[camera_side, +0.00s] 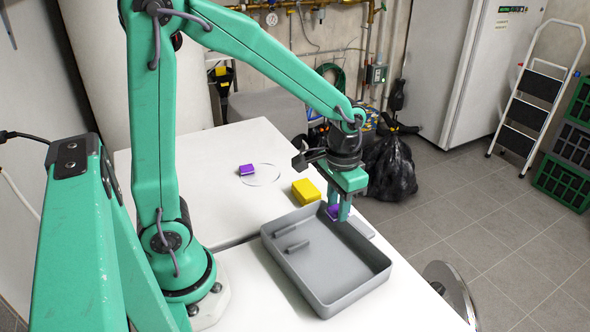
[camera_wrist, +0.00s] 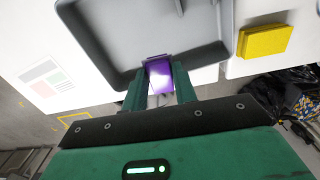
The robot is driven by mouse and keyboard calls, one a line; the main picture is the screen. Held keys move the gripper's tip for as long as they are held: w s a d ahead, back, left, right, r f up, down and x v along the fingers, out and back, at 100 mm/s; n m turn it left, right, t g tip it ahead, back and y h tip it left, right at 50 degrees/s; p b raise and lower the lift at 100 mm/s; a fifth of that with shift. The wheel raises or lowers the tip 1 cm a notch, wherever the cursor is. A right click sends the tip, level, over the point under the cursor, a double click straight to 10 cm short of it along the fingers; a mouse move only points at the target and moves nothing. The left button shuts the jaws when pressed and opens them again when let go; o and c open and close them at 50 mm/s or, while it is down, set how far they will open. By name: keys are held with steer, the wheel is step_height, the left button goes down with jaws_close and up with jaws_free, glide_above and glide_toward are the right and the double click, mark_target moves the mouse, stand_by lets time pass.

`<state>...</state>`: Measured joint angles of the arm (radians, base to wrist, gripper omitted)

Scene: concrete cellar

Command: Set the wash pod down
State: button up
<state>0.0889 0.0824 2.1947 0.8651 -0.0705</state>
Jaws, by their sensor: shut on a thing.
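My gripper (camera_side: 338,208) is shut on a purple wash pod (camera_side: 333,211) at the far right corner area of a grey tray. In the wrist view the wash pod (camera_wrist: 160,77) sits between the two green fingers (camera_wrist: 160,88), in front of the tray wall. I cannot tell whether the pod touches the tray. The grey tray (camera_side: 345,300) stands on the white table, with small grey ridges inside on its left. A second purple pod (camera_side: 246,170) lies on the table by a thin drawn circle (camera_side: 268,177).
A yellow block (camera_side: 306,192) lies on the table behind the tray; it also shows in the wrist view (camera_wrist: 264,41). The white table (camera_side: 200,160) is mostly clear at its far left. A round metal disc (camera_side: 450,288) is beside the table's right edge.

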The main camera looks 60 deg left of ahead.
steer(key=s+d, duration=0.5)
steer(key=d, duration=0.2)
steer(key=shift+s+d, duration=0.2)
steer(key=shift+s, duration=0.1)
steer(key=shift+f, duration=0.1)
glide_above(329, 244)
step_height(329, 244, down, 7)
steer(key=shift+w, duration=0.1)
steer(key=shift+f, duration=0.1)
steer(key=shift+f, duration=1.9)
steer(key=shift+f, duration=0.15)
